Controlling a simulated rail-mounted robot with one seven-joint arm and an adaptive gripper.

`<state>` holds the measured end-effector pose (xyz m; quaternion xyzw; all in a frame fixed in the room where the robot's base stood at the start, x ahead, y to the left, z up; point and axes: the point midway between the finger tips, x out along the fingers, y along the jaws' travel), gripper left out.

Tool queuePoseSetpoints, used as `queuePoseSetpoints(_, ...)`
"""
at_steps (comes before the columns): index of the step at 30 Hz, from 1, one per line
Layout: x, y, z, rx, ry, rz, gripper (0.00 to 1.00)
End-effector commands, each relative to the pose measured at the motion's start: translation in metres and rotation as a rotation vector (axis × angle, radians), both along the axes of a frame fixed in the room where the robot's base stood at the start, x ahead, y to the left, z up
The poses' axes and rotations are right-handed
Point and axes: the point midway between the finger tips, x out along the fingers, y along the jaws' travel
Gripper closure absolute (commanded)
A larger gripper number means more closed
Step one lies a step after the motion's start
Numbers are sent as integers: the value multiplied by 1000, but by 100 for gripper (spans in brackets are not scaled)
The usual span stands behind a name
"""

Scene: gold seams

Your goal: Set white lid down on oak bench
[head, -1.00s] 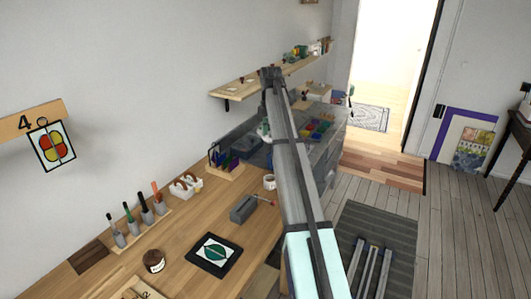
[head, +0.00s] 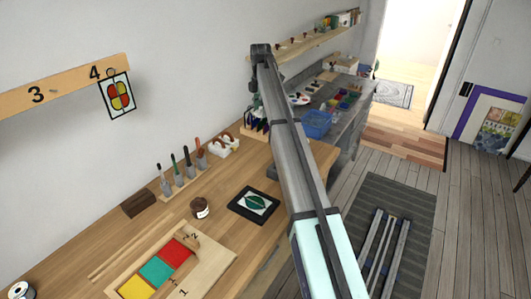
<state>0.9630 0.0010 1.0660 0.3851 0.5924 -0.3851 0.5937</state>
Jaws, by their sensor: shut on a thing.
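The oak bench (head: 232,178) runs along the wall from the lower left toward the middle. A black tile with a green leaf picture (head: 253,204) lies to the right of the jar. I cannot make out the white lid in the head view. My arm rises through the middle of the view and covers the right end of the bench. My gripper is not visible and seems hidden behind the arm.
Several brushes (head: 184,168) stand in a holder by the wall, next to a dark block (head: 138,204) and a white holder (head: 223,146). A wooden tray (head: 213,258) holds coloured squares at the front. A blue bin (head: 316,123) sits on the grey bench beyond.

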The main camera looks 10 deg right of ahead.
Motion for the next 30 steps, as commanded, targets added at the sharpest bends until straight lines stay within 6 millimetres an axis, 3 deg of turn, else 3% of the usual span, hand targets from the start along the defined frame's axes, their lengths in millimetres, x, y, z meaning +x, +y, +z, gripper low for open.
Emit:
queuePoseSetpoints(16,-2,0,-122,0,2,-2,67)
queuePoseSetpoints(30,-1,0,-165,0,2,-2,67)
